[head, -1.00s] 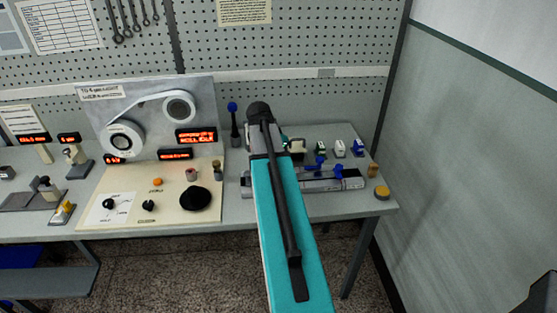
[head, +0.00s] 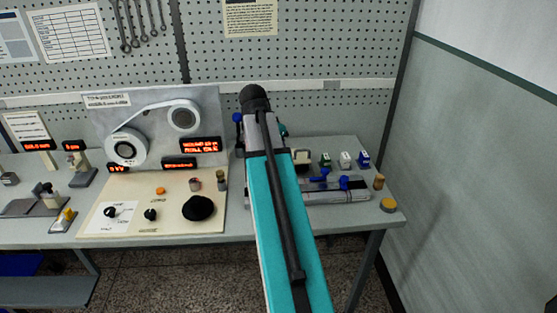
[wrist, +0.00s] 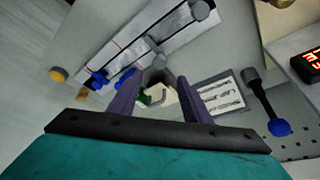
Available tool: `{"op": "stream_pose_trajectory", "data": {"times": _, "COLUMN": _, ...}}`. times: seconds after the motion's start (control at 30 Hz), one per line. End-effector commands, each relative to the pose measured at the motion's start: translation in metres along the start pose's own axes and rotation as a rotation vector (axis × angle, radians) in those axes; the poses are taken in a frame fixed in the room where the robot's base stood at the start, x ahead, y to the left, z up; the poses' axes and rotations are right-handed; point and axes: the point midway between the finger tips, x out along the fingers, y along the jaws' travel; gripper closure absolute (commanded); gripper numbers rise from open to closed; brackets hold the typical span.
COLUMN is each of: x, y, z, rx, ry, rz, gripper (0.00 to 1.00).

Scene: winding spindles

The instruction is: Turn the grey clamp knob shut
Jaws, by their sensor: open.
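My gripper (wrist: 158,78) is open in the wrist view, with its two dark fingers apart and nothing held between them. A silver rail fixture (wrist: 135,48) lies past the fingertips, with blue knobs (wrist: 100,80) on its side. A grey knob (wrist: 200,10) stands at the rail's upper end, and a second grey round piece (wrist: 160,62) shows just beyond the fingertips; I cannot tell for certain which is the clamp knob. In the head view the right part of the fixture (head: 355,195) shows, while my arm hides its left part and my gripper.
A cream block (wrist: 160,96) with a green part shows between the fingers. A blue-topped lever (wrist: 277,126) stands to the right. In the head view, a control panel (head: 130,222) lies left of my arm, and a yellow button (head: 388,204) sits at the bench's right end.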

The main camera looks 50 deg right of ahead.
Motion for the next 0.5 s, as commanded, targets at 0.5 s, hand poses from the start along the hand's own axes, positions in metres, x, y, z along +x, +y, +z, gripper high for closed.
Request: {"op": "stream_pose_trajectory", "data": {"times": 0.5, "x": -0.033, "y": 0.000, "z": 0.000, "rx": 0.000, "ry": 0.000, "rz": 0.000, "gripper": 0.56}}
